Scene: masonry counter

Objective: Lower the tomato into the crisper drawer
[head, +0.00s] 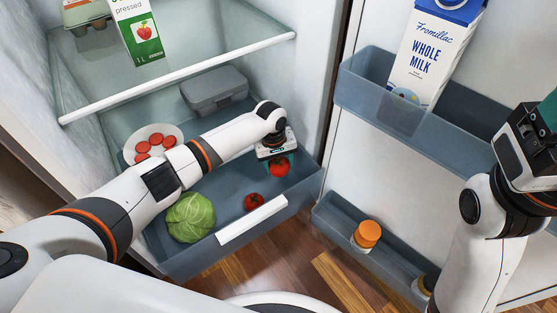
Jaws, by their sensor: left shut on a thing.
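My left gripper (277,155) reaches in from the left and points down over the right part of the crisper drawer (220,255). It is shut on a red tomato (279,168), which shows just below the fingers. I cannot tell whether this tomato touches the drawer floor. The drawer is pulled out, blue-grey and see-through, with a white handle strip (252,221) on its front. A second tomato (254,202) and a green cabbage (190,217) lie in it. My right gripper (527,150) is at the right edge, partly cut off, and its fingertips are not clear.
A white plate (128,153) of red slices and a grey lidded box (214,90) sit behind the drawer. A glass shelf (180,85) with a carton (137,35) is above. The open door at right has bins holding a milk carton (432,50) and an orange-capped jar (367,235).

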